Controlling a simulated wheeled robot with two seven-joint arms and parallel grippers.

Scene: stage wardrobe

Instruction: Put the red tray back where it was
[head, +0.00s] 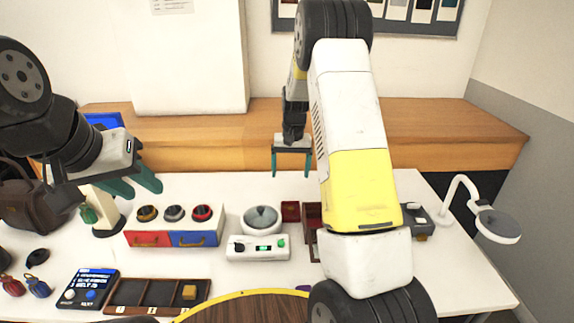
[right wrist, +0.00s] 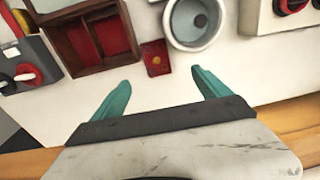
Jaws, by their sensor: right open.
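A small red tray (head: 290,211) lies on the white table, just left of a brown box with red lining (head: 312,214). My right arm hides part of this box in the head view. In the right wrist view the red tray (right wrist: 154,58) shows a small round spot, and the open box (right wrist: 72,22) has compartments. My right gripper (head: 292,168) is open and empty above the back of the table. In the right wrist view its fingertips (right wrist: 160,88) are apart, with the tray beyond and between them. My left gripper (head: 135,186) is open and empty at the left.
A red and blue drawer unit (head: 174,239) stands further left. A dark sectioned tray (head: 158,309) lies in front. A white lamp (head: 497,226) stands at the right.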

